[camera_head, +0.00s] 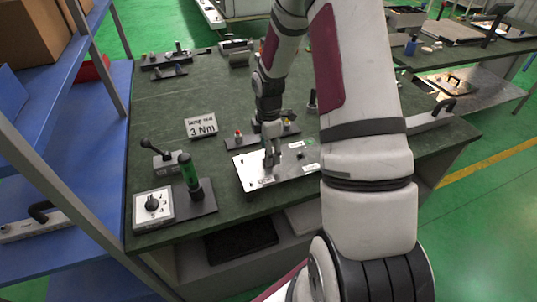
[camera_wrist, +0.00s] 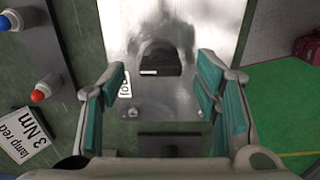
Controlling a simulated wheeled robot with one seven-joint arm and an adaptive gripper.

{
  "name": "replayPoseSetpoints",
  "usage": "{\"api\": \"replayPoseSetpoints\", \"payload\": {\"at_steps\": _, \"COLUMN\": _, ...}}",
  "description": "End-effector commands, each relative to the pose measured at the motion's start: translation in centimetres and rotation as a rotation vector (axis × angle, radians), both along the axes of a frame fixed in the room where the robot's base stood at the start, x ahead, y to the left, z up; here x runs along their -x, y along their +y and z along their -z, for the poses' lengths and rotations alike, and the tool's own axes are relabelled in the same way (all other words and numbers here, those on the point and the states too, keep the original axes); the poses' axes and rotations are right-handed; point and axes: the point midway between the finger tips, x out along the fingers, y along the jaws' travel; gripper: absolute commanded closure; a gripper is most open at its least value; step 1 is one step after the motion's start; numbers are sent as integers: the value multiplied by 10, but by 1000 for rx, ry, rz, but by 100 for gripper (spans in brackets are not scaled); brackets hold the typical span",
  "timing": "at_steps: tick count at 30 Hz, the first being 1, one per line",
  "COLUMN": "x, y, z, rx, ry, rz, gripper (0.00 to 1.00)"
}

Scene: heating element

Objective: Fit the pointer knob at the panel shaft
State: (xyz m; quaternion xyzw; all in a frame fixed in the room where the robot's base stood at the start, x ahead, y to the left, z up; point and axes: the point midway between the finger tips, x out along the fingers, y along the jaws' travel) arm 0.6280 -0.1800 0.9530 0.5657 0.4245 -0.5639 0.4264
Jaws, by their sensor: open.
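The metal panel (camera_head: 252,182) lies on the green bench, and its shiny plate (camera_wrist: 120,25) fills the middle of the wrist view. My gripper (camera_head: 272,160) is low over the panel in the head view. In the wrist view my gripper (camera_wrist: 160,82) has its teal-padded fingers wide apart with nothing clamped. A dark, rounded piece (camera_wrist: 160,58) with a white mark shows on the plate between the fingertips. It may be the pointer knob; I cannot tell for sure. No bare shaft can be made out.
Open bench lies behind the card.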

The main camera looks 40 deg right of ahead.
Motion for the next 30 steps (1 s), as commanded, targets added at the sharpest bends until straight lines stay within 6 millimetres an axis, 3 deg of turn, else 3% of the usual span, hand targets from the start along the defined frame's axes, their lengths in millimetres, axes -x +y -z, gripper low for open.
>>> {"api": "replayPoseSetpoints", "payload": {"at_steps": 9, "x": 0, "y": -1, "z": -66, "rx": 2, "ry": -4, "rz": 3, "gripper": 43}}
{"api": "replayPoseSetpoints", "payload": {"at_steps": 15, "x": 0, "y": -1, "z": -91, "rx": 2, "ry": -2, "rz": 0, "gripper": 43}}
{"api": "replayPoseSetpoints", "payload": {"at_steps": 30, "x": 1, "y": 0, "z": -98, "rx": 0, "ry": 0, "rz": 1, "gripper": 43}}
